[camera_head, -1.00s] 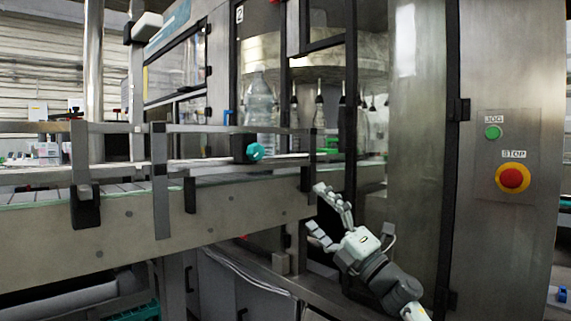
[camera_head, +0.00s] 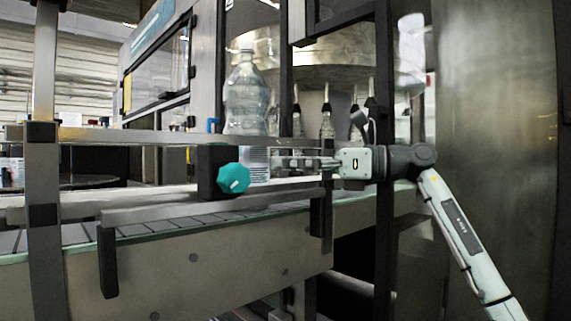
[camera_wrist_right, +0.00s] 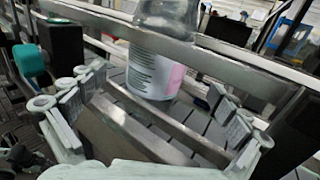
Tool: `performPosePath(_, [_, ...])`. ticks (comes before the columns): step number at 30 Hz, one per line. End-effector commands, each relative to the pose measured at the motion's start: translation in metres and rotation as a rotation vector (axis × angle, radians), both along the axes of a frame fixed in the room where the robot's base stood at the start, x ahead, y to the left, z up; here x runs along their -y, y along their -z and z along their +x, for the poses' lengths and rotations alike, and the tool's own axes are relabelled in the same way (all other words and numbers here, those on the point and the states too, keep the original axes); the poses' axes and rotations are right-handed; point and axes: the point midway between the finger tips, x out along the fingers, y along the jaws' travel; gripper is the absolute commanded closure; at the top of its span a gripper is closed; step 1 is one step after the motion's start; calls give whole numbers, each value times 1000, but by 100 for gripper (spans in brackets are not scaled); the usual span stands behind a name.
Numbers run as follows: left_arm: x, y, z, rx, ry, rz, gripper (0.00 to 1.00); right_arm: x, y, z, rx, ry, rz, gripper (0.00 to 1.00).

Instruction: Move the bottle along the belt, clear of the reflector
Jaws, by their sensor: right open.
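A clear plastic bottle (camera_head: 247,95) stands upright on the belt (camera_head: 75,235), behind the guide rail. In the right wrist view the bottle (camera_wrist_right: 155,62) shows its printed label beyond the metal rail, ahead of the fingers. My right gripper (camera_head: 283,162) is at the rail, just right of the bottle's lower part. In the wrist view my right gripper (camera_wrist_right: 157,88) has its fingers spread wide with nothing between them. A black block (camera_head: 214,172) with a teal knob (camera_head: 233,178) is left of the bottle's base. I cannot tell which part is the reflector. My left gripper is not in view.
The guide rails (camera_head: 150,137) run along the belt. A dark upright post (camera_head: 384,230) stands close to my right wrist. The belt left of the black block looks clear.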

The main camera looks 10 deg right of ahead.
Motion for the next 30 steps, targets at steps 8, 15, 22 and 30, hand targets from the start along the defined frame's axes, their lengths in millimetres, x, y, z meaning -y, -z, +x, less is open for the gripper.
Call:
performPosePath(8, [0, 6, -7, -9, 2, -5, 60, -28, -2, 9, 0, -5, -1, 0])
performPosePath(15, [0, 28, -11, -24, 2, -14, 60, -60, -1, 22, -2, -3, 0, 0])
performPosePath(22, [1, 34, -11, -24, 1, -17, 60, -73, 0, 27, -1, -1, 0, 0])
performPosePath(30, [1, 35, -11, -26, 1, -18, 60, -73, 0, 27, 0, -1, -1, 4])
